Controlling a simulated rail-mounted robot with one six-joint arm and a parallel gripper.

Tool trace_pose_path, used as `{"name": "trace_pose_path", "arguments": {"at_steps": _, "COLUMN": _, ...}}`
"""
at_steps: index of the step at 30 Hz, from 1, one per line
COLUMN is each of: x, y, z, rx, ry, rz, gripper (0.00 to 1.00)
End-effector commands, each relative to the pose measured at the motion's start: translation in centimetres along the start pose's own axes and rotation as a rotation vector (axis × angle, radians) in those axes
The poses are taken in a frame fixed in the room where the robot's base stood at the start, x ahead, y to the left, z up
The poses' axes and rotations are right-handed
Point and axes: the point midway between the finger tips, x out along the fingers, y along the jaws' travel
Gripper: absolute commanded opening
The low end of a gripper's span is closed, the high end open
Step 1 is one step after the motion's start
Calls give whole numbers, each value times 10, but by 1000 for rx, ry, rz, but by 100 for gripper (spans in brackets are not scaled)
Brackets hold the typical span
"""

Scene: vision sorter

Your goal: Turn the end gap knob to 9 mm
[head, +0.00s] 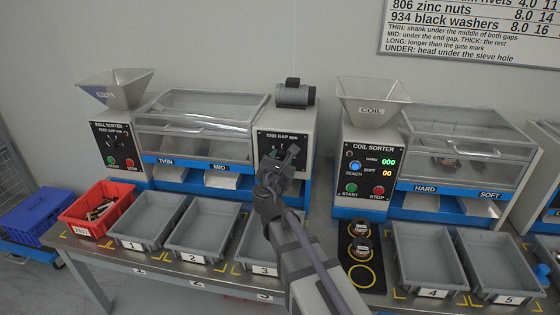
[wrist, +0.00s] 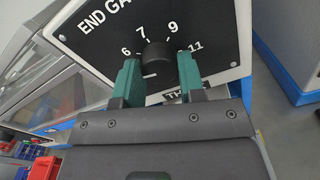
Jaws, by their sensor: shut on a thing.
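The end gap knob (wrist: 158,62) is a round black knob on a black panel (wrist: 95,40) marked 6, 7, 9 and 11 in the wrist view. My gripper (wrist: 157,70) is shut on it, with one green finger on each side. A short pale mark shows low on the knob's face; I cannot tell for sure which number its pointer faces. In the head view the END GAP panel (head: 270,137) is on the right end of the roll sorter, and my gripper (head: 283,157) covers the knob there.
Grey trays (head: 202,228) stand on the bench below, with a red bin (head: 78,222) of parts at left. The coil sorter (head: 365,170) stands to the right, with coils (head: 361,248) on a black strip in front. Clear lids (head: 200,112) cover the roll sorter.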

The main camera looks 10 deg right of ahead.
Motion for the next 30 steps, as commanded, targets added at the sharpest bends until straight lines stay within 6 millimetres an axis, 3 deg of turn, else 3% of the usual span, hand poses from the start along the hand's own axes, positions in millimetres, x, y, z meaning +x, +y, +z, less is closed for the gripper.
{"name": "trace_pose_path", "arguments": {"at_steps": 30, "x": 0, "y": 2, "z": 1, "rx": 963, "ry": 0, "rz": 0, "gripper": 13}}
